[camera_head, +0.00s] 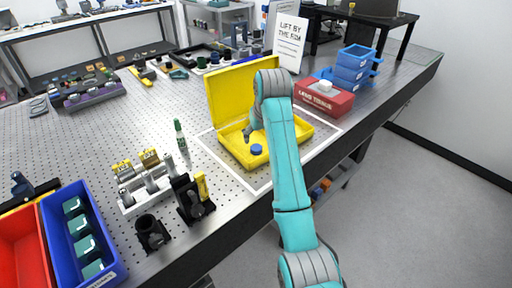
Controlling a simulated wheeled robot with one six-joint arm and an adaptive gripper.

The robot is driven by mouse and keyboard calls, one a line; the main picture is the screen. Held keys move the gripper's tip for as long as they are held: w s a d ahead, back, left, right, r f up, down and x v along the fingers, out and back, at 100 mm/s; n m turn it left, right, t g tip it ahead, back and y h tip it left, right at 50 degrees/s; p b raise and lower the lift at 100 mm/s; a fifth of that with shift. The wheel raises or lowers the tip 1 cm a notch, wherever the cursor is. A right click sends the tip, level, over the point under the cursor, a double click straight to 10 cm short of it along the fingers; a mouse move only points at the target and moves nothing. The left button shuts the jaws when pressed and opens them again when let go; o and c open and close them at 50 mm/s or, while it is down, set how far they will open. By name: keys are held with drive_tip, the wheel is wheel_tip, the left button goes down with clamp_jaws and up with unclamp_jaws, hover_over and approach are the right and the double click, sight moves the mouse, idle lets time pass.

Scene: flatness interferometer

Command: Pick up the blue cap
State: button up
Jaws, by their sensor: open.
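The blue cap (256,149) is a small round disc inside the open yellow case (237,154), on its floor near the front edge. My gripper (247,137) is over the case, just above and left of the cap, and looks apart from it. It is small and partly hidden by my turquoise arm, which crosses in front of the case's right part. My gripper is open and empty.
The case lid (230,92) stands upright behind. A sign (290,42) stands behind.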

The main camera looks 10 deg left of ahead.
sight(256, 147)
drive_tip(key=shift+x, duration=3.8)
drive_tip(key=shift+w, duration=0.1)
drive_tip(key=c, duration=0.8)
